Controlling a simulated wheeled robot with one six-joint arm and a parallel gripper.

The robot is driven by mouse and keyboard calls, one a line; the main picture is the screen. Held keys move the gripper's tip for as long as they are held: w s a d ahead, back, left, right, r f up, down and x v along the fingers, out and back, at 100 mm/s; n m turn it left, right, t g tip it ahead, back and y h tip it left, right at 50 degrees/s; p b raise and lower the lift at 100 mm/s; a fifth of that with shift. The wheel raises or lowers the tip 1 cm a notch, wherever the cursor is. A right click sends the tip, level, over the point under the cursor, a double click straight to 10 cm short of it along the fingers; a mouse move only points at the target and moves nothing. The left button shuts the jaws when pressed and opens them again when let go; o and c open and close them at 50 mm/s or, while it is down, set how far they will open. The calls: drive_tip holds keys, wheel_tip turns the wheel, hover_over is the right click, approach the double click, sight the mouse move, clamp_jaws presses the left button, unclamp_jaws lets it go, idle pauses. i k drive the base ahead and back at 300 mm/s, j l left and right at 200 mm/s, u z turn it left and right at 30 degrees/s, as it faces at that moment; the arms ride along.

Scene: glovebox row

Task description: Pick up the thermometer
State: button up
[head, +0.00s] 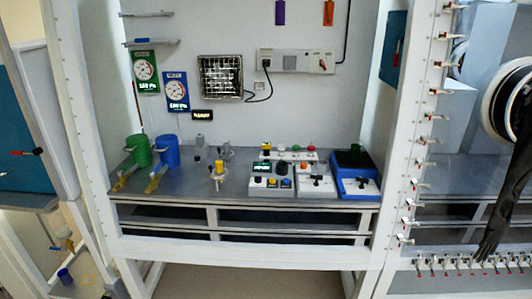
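I cannot make out a thermometer for certain. A thin dark-red rod (138,110) runs up from the green container (138,150) at the left of the bench, in front of the green gauge poster; it is too small to tell whether it is a thermometer or whether it stands in the container or behind it. The green container stands beside a blue container (166,152), each with a brass-coloured tap at its front. My gripper is not in view.
The grey bench (200,183) also holds small valve fittings (218,172), a control box with knobs (271,181), a white switch box (316,184) and a blue device (354,172). White frame posts flank the bench. A black glove (505,205) hangs at right.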

sight(267, 147)
drive_tip(key=i+z, duration=0.15)
drive_tip(key=i, duration=0.3)
drive_tip(key=i+j+z, duration=0.15)
drive_tip(key=i, duration=0.35)
drive_tip(key=i+j+z, duration=0.15)
drive_tip(key=i, duration=0.3)
drive_tip(key=i+j+z, duration=0.15)
drive_tip(key=i, duration=0.3)
